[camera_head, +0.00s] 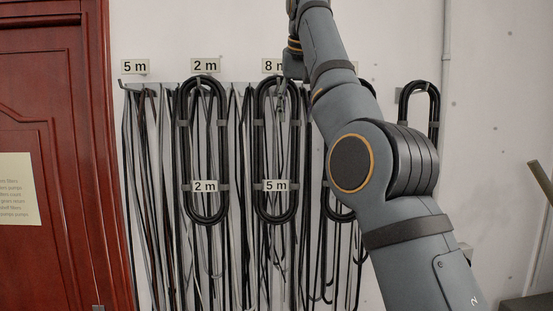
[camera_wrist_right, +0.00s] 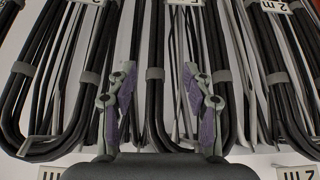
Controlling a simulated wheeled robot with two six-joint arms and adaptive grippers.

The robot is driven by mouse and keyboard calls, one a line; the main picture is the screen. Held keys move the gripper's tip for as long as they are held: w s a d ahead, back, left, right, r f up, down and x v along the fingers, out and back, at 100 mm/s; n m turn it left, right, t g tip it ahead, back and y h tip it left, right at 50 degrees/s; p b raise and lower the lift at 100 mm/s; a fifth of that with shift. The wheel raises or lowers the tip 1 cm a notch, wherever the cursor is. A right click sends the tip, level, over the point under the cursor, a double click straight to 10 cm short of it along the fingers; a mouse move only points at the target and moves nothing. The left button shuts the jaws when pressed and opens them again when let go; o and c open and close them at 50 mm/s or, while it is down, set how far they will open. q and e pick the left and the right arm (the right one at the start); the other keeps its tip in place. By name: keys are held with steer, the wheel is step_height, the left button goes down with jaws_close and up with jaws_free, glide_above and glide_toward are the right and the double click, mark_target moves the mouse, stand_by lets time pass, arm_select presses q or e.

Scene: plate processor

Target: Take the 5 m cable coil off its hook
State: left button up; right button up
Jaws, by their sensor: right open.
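The 5 m cable coil (camera_head: 257,150) is a long black loop with grey clips and a "5 m" tag. It hangs upright on the wall, under a sign reading "8 m" that my arm partly covers. My right gripper (camera_head: 282,95) is in front of the upper part of this coil. In the wrist view, upside down, the right gripper (camera_wrist_right: 158,105) is open. A strand of the coil (camera_wrist_right: 155,73) with a clip shows between its fingers; I cannot tell whether they touch it. The hook is hidden. My left gripper is not in view.
A coil tagged "2 m" (camera_head: 187,150) hangs close to the left. Another coil (camera_head: 437,100) hangs to the right, and one more is partly behind my arm. Loose cables (camera_head: 145,190) hang from the rail beneath the "5 m" sign (camera_head: 134,67). A red door (camera_head: 70,130) stands at the left.

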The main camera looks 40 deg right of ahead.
mark_target(297, 131)
steer(key=b+x, duration=0.1)
steer(key=x, duration=0.2)
steer(key=d+b+x, duration=0.1)
steer(key=x, duration=0.1)
steer(key=shift+w+f, duration=0.2)
steer(key=shift+w+d+f, duration=0.1)
steer(key=shift+w+f, duration=0.1)
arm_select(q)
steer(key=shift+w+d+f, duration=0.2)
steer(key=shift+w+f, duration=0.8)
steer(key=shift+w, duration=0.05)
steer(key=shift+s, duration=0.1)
arm_select(e)
steer(key=shift+s+r, duration=0.1)
steer(key=shift+c, duration=1.3)
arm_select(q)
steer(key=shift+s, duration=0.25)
arm_select(e)
jaws_close()
